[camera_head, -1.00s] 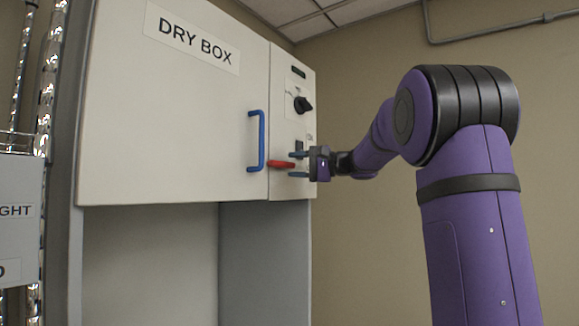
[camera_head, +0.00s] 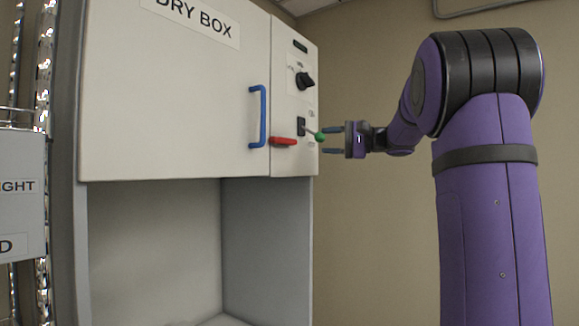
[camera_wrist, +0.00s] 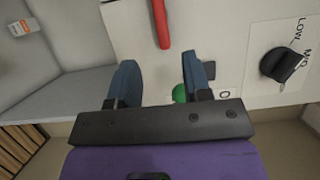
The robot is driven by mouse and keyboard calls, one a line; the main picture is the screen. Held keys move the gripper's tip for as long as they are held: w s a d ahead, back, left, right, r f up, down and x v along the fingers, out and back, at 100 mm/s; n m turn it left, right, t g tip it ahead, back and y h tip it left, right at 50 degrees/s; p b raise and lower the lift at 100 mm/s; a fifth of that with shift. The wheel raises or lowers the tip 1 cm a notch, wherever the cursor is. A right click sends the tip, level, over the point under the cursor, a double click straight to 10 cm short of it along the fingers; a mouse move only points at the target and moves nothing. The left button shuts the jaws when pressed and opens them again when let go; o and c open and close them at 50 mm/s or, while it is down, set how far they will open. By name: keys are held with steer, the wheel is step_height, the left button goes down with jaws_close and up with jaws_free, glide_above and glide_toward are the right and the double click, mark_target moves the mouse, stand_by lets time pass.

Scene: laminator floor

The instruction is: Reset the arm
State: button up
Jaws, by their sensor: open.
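My gripper (camera_head: 327,140) is open and empty, to the right of the DRY BOX cabinet's control panel (camera_head: 292,92) in the head view. Its two blue fingers also show in the wrist view (camera_wrist: 160,72), spread apart. A small lever with a green tip (camera_head: 320,136) sticks out from the panel near the fingertips. In the wrist view the green tip (camera_wrist: 180,93) is partly hidden behind the right finger; I cannot tell whether they touch. My purple arm stands on the right of the head view.
A red handle (camera_head: 283,141) and a blue door handle (camera_head: 258,116) stick out from the cabinet (camera_head: 180,100) left of my gripper. A black knob (camera_head: 304,80) is above. An open bay (camera_head: 155,250) lies below the door. The wall behind my arm is bare.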

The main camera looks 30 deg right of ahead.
steer(key=s+a+f+n+g+h, duration=0.1)
steer(key=s+a+f+g+h, duration=0.15)
steer(key=s+a+f, duration=0.55)
steer(key=s+a+f+n+g+h, duration=0.15)
steer(key=a+f+g, duration=0.25)
steer(key=a, duration=0.7)
steer(key=s+a+f+n+g+h, duration=0.1)
steer(key=s+a+f+n+h, duration=0.1)
steer(key=s+f, duration=0.6)
steer(key=s+a+f+n+h, duration=0.2)
steer(key=s+f+n+h, duration=0.3)
steer(key=s+f, duration=0.3)
steer(key=shift+s+a+g+h, duration=0.3)
steer(key=shift+s+g+h, duration=0.05)
steer(key=shift+s+h, duration=0.2)
steer(key=shift+f, duration=0.1)
